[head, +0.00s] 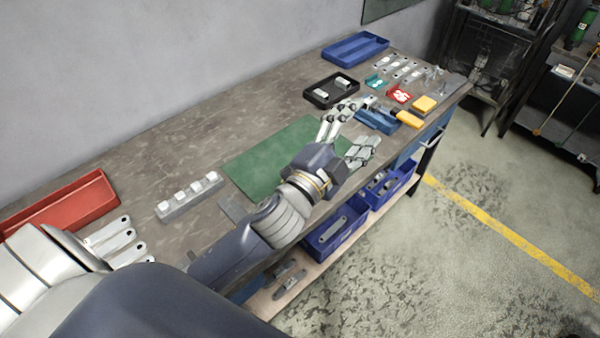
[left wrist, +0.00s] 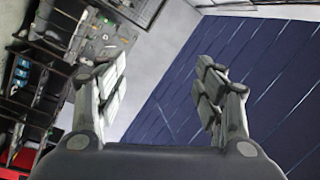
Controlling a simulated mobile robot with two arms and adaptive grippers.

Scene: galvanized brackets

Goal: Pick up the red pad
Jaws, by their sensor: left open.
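The red pad (head: 399,94) is a small flat red piece with white markings. It lies near the far right end of the workbench (head: 150,150), between a teal piece (head: 376,81) and a yellow block (head: 424,104). My left gripper (head: 372,121) is above the bench, over the right end of the green mat. It is short of the red pad, on the near left side, with its fingers spread and empty. In the left wrist view the open fingers (left wrist: 160,75) show with nothing between them, and I cannot make out the pad there. My right gripper is not in view.
A black tray (head: 331,91) and a larger blue tray (head: 355,49) stand behind. The green mat (head: 270,160) is bare. Blue bins (head: 335,228) sit on the lower shelf.

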